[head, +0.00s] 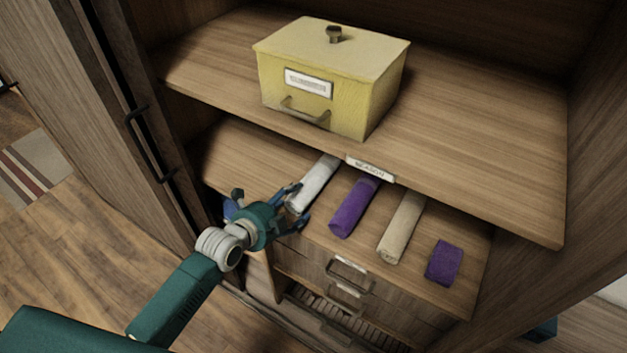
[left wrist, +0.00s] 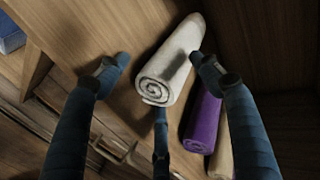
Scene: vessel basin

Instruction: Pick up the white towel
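The white towel (head: 315,181) is rolled up and lies on the lower shelf, at the left end of a row of rolled towels. In the left wrist view the white towel (left wrist: 173,64) shows its spiral end and lies between my spread fingers. My left gripper (head: 299,205) is at the near end of the towel. It also shows in the left wrist view (left wrist: 160,72), open, with a finger on each side of the roll and a third below. I cannot tell whether any finger touches it. My right gripper is not in view.
A purple towel (head: 354,206), a beige towel (head: 401,227) and a smaller purple towel (head: 444,263) lie to the right on the same shelf. The upper shelf (head: 480,150) overhangs the row and bears a yellow box (head: 332,78). Drawers (head: 350,285) are below.

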